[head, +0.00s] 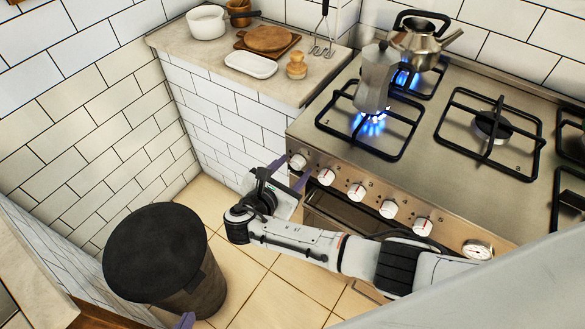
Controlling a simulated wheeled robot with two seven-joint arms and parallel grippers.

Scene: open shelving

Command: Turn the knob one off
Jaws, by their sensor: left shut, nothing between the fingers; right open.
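A row of white knobs runs along the front panel of the stove (450,165). A blue flame (370,122) burns under the moka pot (375,80) on the front left burner. Only a tip of my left gripper (186,321) shows at the bottom edge, shut and empty.
A kettle (420,42) stands over another lit burner at the back. A black-topped bin (155,255) stands on the floor at left. The counter (215,62) holds a white pot, a dish and boards. Tiled floor between bin and stove is open.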

